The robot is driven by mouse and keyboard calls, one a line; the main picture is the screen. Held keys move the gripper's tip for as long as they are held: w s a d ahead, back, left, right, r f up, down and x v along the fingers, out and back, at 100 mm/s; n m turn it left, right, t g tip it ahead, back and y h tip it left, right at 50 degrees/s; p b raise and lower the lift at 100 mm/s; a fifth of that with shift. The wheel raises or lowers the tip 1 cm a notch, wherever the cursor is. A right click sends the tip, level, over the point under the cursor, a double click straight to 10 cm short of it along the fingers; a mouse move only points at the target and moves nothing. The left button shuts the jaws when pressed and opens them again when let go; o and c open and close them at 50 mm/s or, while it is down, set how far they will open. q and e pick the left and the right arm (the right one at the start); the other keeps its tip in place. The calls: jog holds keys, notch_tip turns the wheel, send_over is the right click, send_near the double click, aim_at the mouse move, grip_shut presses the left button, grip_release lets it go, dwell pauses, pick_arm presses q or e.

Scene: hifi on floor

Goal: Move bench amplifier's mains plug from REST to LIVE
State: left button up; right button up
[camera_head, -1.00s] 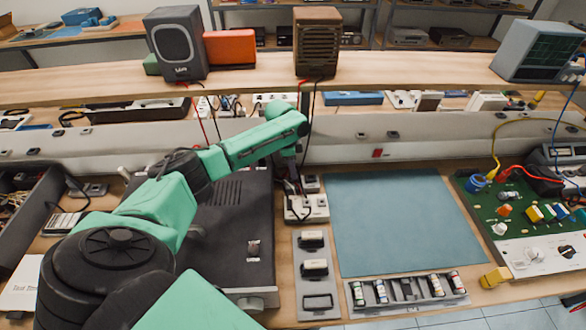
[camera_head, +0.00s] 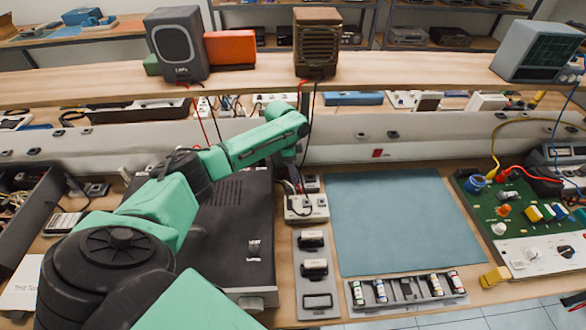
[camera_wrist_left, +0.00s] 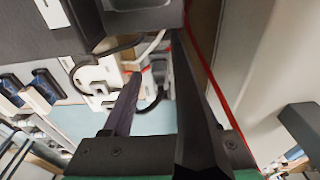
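The large black device, apparently the bench amplifier (camera_head: 222,222), lies left of the blue mat, partly hidden by my left arm. A pale socket strip (camera_head: 318,207) with a dark cable stands by its back right corner. A smaller pale socket unit (camera_head: 311,183) is just behind the strip. My left gripper (camera_head: 291,180) points down beside these sockets, small and partly hidden in the head view. In the left wrist view its two dark fingers (camera_wrist_left: 156,60) are apart, with pale sockets and cables beyond. I cannot clearly make out the mains plug or REST and LIVE markings.
A blue mat (camera_head: 398,222) lies clear on the right. A grey tray with two dark sockets (camera_head: 315,287) is in front of the strip. A battery tray (camera_head: 408,291) and green circuit board (camera_head: 515,208) stand farther right. A red cable (camera_wrist_left: 215,75) runs close by the fingers.

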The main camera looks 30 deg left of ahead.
pick_arm(q)
notch_tip(320, 180, up, 19)
jog(key=s+a+p, duration=0.1)
jog(key=p, duration=0.3)
jog(key=shift+s+a+r, duration=0.2)
jog(key=shift+a, duration=0.15)
dwell(0.5)
